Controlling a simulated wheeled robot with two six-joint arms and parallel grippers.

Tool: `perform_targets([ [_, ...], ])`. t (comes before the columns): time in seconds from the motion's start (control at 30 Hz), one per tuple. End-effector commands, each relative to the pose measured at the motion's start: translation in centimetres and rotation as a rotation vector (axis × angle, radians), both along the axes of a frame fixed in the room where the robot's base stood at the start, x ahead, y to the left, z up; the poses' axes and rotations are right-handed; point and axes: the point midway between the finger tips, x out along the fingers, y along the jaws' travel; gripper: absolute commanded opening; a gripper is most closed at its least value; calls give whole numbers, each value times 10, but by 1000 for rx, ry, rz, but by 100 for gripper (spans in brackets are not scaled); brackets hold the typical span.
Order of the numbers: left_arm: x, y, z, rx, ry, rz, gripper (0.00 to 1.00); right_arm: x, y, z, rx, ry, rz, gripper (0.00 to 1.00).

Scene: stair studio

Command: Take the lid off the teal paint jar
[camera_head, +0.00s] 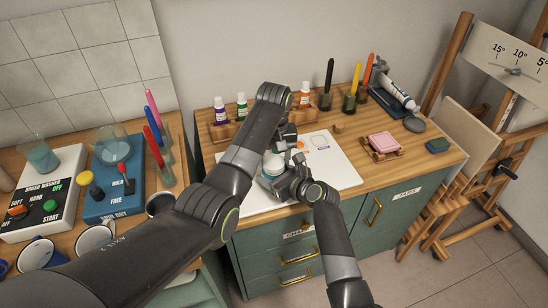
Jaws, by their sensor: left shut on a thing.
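The teal paint jar (272,166) stands on the white board on the cabinet top, partly hidden by my grippers. My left gripper (284,142) reaches down over the jar from above and is shut, apparently on the lid; the lid itself is largely hidden by the gripper. My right gripper (279,182) is low at the jar's near right side, close against its body. Its fingertips are too small and covered to tell whether they are open or shut.
A rack of paint bottles (221,122) stands behind left. Brushes in pots (350,102), a paint tube (398,94), a grey disc (415,125), a pink block (383,142) and a green sponge (438,145) are to the right. An easel stands at far right.

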Motion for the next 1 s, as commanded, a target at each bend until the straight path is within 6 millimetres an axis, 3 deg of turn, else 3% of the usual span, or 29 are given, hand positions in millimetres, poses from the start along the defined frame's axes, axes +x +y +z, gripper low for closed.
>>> perform_targets([
  [0.3,0,-1,1,-2,0,505,26,0,0,0,0,0,1,0],
  [0.43,0,-1,1,-2,-1,647,26,0,0,0,0,0,1,0],
  [1.0,0,-1,1,-2,-1,680,26,0,0,0,0,0,1,0],
])
